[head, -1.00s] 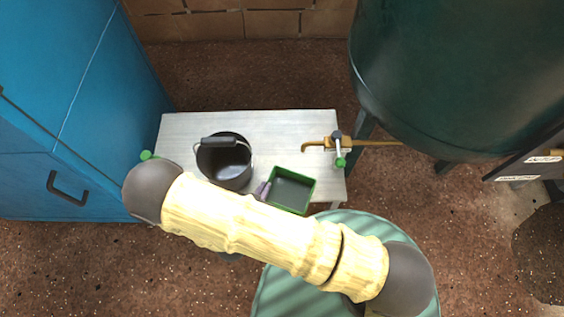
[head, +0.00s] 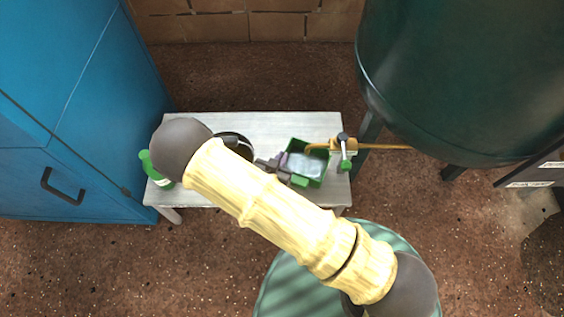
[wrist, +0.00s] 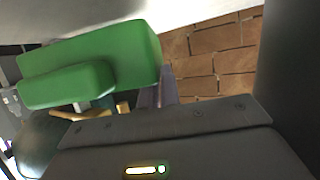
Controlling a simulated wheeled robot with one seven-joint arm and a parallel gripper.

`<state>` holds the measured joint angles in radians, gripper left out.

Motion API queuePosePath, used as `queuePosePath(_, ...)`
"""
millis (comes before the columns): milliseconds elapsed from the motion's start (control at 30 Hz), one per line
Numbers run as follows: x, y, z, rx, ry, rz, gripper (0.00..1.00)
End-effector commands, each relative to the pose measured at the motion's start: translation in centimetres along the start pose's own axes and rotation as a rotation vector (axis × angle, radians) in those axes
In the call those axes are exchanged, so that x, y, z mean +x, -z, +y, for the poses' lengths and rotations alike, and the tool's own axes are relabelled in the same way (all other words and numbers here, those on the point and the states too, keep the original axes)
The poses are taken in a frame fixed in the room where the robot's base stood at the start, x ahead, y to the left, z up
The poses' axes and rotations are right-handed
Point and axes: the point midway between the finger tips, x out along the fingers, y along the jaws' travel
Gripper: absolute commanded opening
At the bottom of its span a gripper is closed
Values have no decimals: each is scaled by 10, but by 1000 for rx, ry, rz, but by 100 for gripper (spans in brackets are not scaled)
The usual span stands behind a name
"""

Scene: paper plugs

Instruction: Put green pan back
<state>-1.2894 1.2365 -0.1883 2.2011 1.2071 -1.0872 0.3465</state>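The green pan (head: 324,180) is a rectangular tray at the right part of the white table, with its far edge by the spout of the brass tap (head: 345,146). A pale, water-like surface shows inside it. My gripper (head: 279,166) is at the pan's left side and appears shut on its wall; my arm and the small size hide the exact contact. In the wrist view the green pan (wrist: 115,60) fills the upper left, close against a finger. I cannot tell whether the pan touches the table.
A black bucket (head: 236,138) stands on the table (head: 270,122), mostly hidden behind my arm. A green-and-white bottle (head: 147,160) is at the table's left end. A blue cabinet (head: 85,110) stands left, and a large dark green tank (head: 455,80) right.

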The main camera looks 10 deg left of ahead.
Motion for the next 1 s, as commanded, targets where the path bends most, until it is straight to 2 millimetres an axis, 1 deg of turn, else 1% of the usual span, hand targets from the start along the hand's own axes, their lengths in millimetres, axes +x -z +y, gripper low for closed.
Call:
queuePosePath(33, 9, 0, 1, 1, -2, 2, 0)
queuePosePath(100, 12, -17, 0, -3, 1, 1, 0)
queuePosePath(233, 18, -31, -1, -2, 2, 2, 0)
queuePosePath(533, 18, -30, -1, 0, 1, 2, 0)
queuePosePath(667, 20, -33, 0, 0, 0, 2, 0)
queuePosePath(767, 19, -33, 0, 0, 0, 1, 18)
queuePosePath(800, 19, -33, 0, 0, 0, 1, 26)
queuePosePath(1000, 19, -33, 0, 0, 0, 1, 26)
